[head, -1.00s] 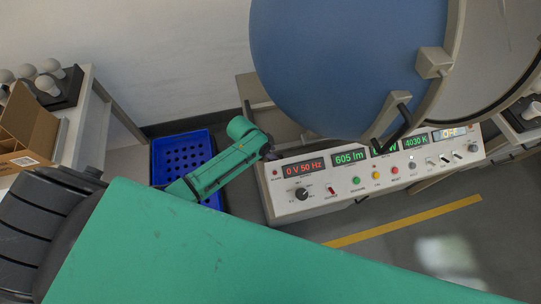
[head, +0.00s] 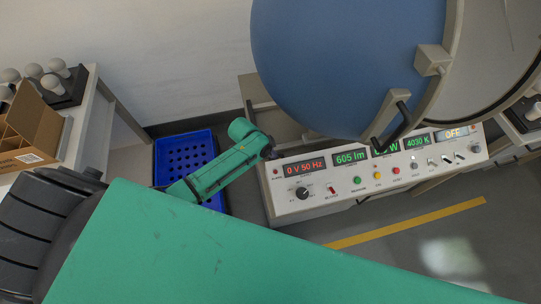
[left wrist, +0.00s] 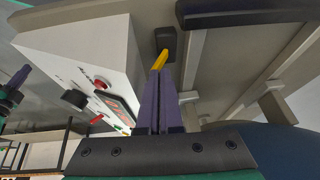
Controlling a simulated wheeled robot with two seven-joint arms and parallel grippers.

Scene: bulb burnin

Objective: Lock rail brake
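In the left wrist view, a short yellow lever (left wrist: 160,60) sticks out of a small black block (left wrist: 166,41) under the bench structure. My left gripper's purple fingers (left wrist: 158,76) lie side by side, shut, with their tips at the yellow lever. I cannot tell whether the lever is between the tips or only touched by them. In the head view, my green left arm reaches to the left end of the instrument panel (head: 350,195). The left gripper's dark wrist end (head: 269,153) shows there, but its fingertips and the lever are hidden.
A large blue sphere (head: 340,70) with a grey rim and black handle (head: 392,122) stands above the panel. A blue crate (head: 183,150) is on the floor behind my left arm. A cardboard box (head: 30,125) and several bulbs (head: 56,66) sit on the left table.

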